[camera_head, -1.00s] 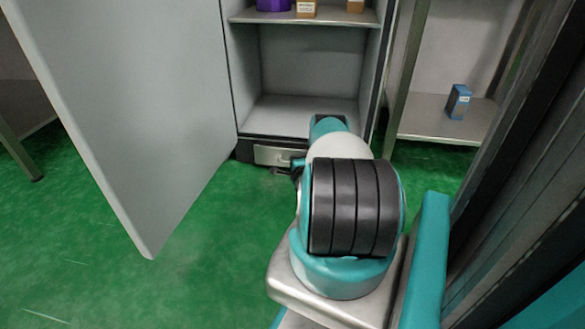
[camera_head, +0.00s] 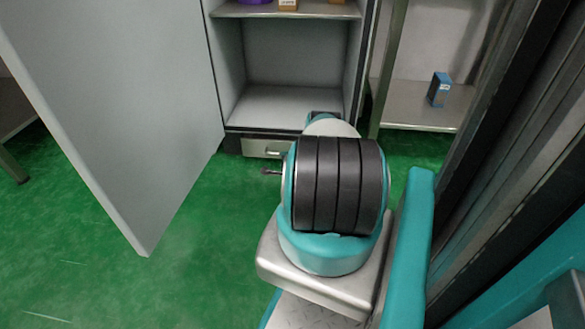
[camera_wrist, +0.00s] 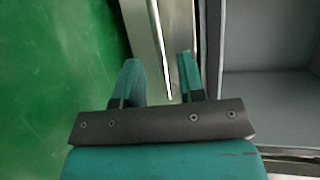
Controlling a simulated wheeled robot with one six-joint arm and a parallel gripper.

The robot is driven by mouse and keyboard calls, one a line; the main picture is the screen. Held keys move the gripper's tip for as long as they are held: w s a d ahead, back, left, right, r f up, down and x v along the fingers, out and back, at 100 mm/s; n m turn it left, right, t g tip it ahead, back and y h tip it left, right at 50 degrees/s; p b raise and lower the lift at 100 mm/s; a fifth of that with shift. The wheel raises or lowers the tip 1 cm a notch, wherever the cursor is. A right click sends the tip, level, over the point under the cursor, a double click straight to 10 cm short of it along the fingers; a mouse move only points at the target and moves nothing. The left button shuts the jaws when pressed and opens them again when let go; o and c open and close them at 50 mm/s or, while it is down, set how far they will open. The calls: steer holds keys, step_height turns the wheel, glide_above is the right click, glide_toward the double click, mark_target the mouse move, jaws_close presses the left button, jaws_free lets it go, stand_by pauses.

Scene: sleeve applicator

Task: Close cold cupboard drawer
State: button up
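The cold cupboard (camera_head: 290,105) stands open ahead of me, with its grey door (camera_head: 130,110) swung out to the left. Its drawer (camera_head: 262,148) is at the bottom, with a pale metal front. How far the drawer stands out is hard to tell, as my arm hides its right part. In the wrist view, a long metal strip of the drawer front (camera_wrist: 147,40) runs beside the cupboard's grey interior (camera_wrist: 268,55). My gripper (camera_wrist: 158,58) is open, its two teal fingers apart over this strip. Nothing is visibly held, and contact cannot be told.
The open door's lower corner reaches out over the green floor (camera_head: 190,240). A steel shelf (camera_head: 410,106) with a blue box (camera_head: 438,89) stands to the right of the cupboard. Small boxes stand on the cupboard's upper shelf (camera_head: 270,10). A table leg (camera_head: 12,166) shows at far left.

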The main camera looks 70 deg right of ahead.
steer(key=p+v, duration=0.7)
steer(key=v, duration=0.5)
steer(key=shift+a, duration=0.1)
